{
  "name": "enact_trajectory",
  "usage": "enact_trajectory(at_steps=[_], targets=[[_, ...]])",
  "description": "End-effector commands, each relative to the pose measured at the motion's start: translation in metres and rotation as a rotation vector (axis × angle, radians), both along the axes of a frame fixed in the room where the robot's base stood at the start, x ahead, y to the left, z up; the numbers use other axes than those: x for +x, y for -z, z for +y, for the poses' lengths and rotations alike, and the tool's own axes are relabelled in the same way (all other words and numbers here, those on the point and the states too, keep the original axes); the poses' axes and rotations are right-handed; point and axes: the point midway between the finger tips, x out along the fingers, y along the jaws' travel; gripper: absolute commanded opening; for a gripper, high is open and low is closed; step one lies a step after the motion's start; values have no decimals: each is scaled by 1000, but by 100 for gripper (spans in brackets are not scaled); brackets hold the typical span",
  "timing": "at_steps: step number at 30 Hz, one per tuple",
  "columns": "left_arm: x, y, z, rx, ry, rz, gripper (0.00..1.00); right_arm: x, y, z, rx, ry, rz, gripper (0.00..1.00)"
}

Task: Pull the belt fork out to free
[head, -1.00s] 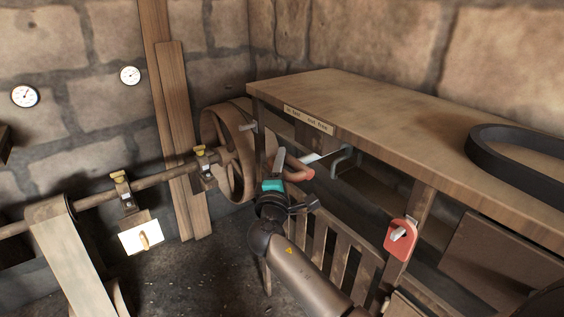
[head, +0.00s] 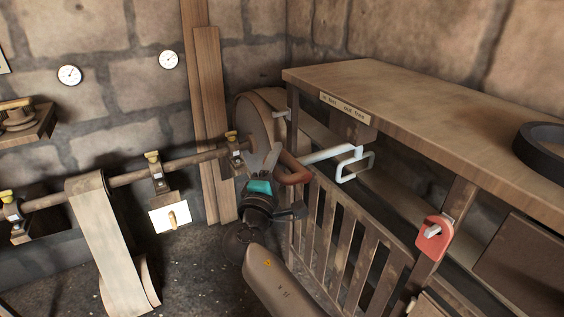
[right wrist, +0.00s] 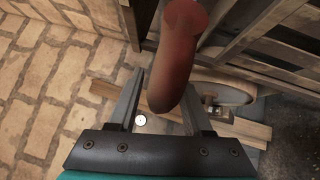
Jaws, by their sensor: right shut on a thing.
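The belt fork is a pale metal bar (head: 328,155) with a bent loop (head: 357,167) at its right end and a red-brown handle (head: 293,171) at its left end. It stands out from under the front of the bench. My right gripper (head: 270,162) is shut on the handle. In the right wrist view the handle (right wrist: 178,62) rises between the two fingers, and the bar is not clearly seen. A wheel (head: 255,120) stands behind the gripper, partly hidden. My left gripper is not in view.
The bench (head: 420,95) bears a lettered plate (head: 343,103) and a dark ring (head: 543,145). A slatted guard (head: 340,235) stands below it, with a red switch plate (head: 434,232) to the right. A shaft (head: 130,178) with a pale belt (head: 105,240) runs at left. Floor shows between.

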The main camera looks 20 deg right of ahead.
Motion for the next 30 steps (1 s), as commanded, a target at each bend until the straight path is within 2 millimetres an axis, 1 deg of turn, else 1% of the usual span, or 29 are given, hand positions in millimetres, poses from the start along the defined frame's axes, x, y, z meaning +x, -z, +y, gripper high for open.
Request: enact_trajectory(at_steps=[1, 4, 20, 23, 26, 30], targets=[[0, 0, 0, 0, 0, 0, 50, 2, -6, 4, -2, -12, -12, 47], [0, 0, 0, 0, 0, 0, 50, 1, -5, 4, -1, -10, -11, 58], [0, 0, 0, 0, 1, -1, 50, -1, 0, 1, 3, -2, -2, 58], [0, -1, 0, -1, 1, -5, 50, -6, 1, 6, 4, -1, 0, 58], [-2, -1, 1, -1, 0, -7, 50, -18, 4, 15, 6, -4, 1, 58], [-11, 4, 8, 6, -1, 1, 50, -42, 8, 36, 7, -5, 2, 58]])
